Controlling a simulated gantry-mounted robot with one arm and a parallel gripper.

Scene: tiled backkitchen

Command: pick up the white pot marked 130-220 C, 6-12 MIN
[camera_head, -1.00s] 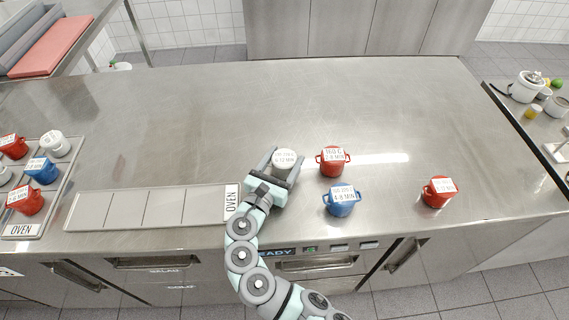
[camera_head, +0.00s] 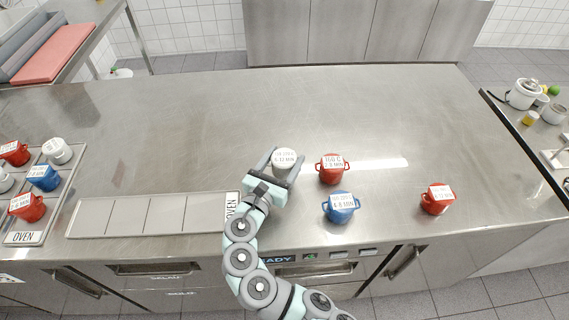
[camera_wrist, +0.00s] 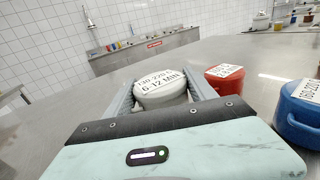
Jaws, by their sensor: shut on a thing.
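The white pot (camera_head: 284,157) marked 130-220 C, 6-12 MIN is on the steel counter near its middle. It also shows in the wrist view (camera_wrist: 160,92), upright, with its label on top facing up. My gripper (camera_head: 274,159) has its fingers on either side of the pot and is shut on it. In the wrist view my gripper (camera_wrist: 162,97) shows both fingers along the pot's sides. The pot's lower part is hidden by the gripper, and I cannot tell whether it is clear of the counter.
A red pot (camera_head: 331,173) stands close to the right of the gripper, with a blue pot (camera_head: 340,212) in front of it. Another red pot (camera_head: 437,204) is farther right. An empty OVEN tray (camera_head: 123,216) lies left of my arm. The counter's back half (camera_head: 200,110) is clear.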

